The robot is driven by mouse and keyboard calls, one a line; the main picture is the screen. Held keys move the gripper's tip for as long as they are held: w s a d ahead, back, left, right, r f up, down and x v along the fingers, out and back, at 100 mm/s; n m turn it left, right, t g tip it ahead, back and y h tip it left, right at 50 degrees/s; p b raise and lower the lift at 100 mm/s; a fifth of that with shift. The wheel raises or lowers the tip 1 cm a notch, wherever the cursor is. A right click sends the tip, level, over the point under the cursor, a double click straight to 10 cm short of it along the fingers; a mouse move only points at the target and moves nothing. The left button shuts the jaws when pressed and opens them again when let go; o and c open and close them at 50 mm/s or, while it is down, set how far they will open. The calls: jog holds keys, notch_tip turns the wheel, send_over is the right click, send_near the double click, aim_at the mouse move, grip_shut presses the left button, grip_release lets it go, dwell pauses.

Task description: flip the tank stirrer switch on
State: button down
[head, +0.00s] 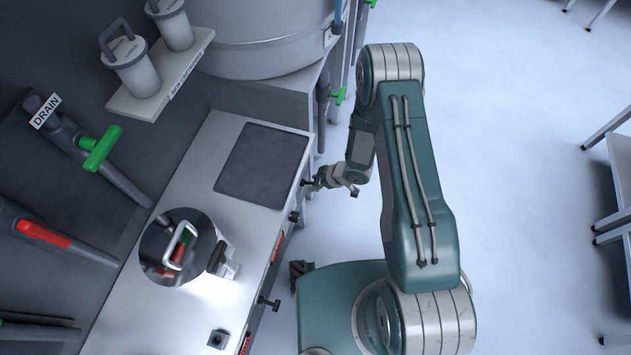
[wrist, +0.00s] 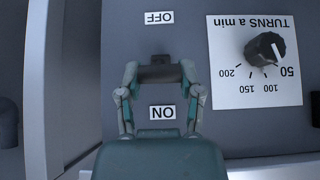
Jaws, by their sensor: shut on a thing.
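In the wrist view the panel labels read upside down, with an OFF label (wrist: 158,18) at the top and an ON label (wrist: 162,112) below. The dark stirrer switch (wrist: 160,73) sits between them. My gripper (wrist: 160,76) has its two fingers at the left and right of the switch and is shut on it. The ON label lies between the fingers, nearer the palm. In the head view my gripper (head: 318,182) is at the front face of the counter, and the switch is too small and covered to make out.
A TURNS a min dial (wrist: 265,50) is right of the switch in the wrist view. In the head view, black handles (head: 270,303) stick out of the counter front.

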jog(key=shift+c, duration=1.5)
grip_release()
jog(key=shift+w+a, duration=0.1)
jog(key=shift+w, duration=0.05)
jog(key=shift+o, duration=0.3)
jog(key=v, duration=1.2)
jog(key=shift+a, duration=0.1)
